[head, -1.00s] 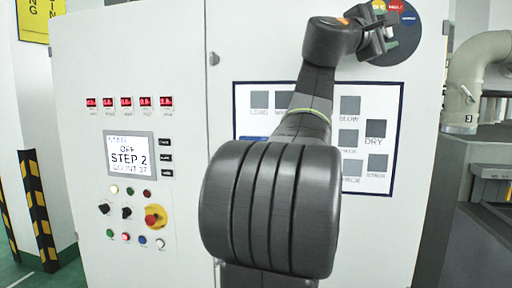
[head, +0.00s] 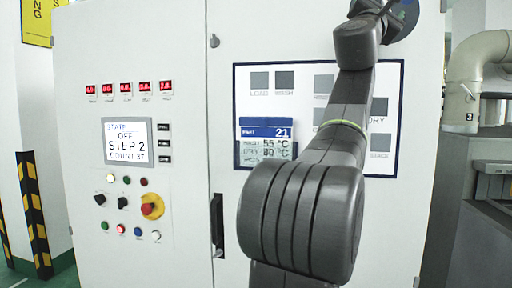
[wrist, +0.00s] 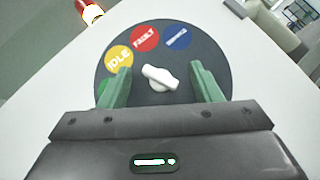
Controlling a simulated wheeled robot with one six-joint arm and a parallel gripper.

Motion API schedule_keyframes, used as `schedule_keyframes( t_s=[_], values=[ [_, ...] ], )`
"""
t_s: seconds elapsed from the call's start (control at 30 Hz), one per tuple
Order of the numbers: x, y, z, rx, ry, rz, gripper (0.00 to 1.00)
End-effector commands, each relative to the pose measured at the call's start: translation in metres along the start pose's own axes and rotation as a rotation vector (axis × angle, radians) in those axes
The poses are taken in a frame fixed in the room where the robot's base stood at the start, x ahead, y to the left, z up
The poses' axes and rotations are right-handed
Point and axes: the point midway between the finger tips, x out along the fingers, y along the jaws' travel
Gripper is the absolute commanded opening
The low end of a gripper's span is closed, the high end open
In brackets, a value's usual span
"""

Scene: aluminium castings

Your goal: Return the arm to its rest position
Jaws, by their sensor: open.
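My gripper (wrist: 160,88) is open in the wrist view, its two green fingers apart with nothing between them that they grip. Beyond the fingers is a dark round dial plate (wrist: 160,45) on the white cabinet, with a white knob (wrist: 160,78) at its middle. Yellow IDLE, red FAULT and blue labels show on the plate, and part of a green one. In the head view my arm reaches up across the cabinet front. The gripper is at the top edge there and its fingers cannot be made out; a piece of the dial plate (head: 408,12) shows beside it.
The white cabinet (head: 140,230) carries a screen (head: 128,142) reading STEP 2, red displays, buttons and a red emergency stop (head: 151,206). A status panel (head: 267,140) is partly behind my arm. A pipe (head: 470,75) stands right, striped posts (head: 36,215) left.

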Motion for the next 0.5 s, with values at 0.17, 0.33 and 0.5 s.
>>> schedule_keyframes(
  t_s=[0.17, 0.33, 0.5],
  values=[
    [-0.003, -0.006, -0.003, -0.082, -0.002, 0.079, 0.58],
    [-0.023, -0.005, -0.003, -0.089, 0.0, 0.091, 0.58],
    [-0.045, -0.007, -0.002, -0.089, 0.0, 0.09, 0.58]
  ],
)
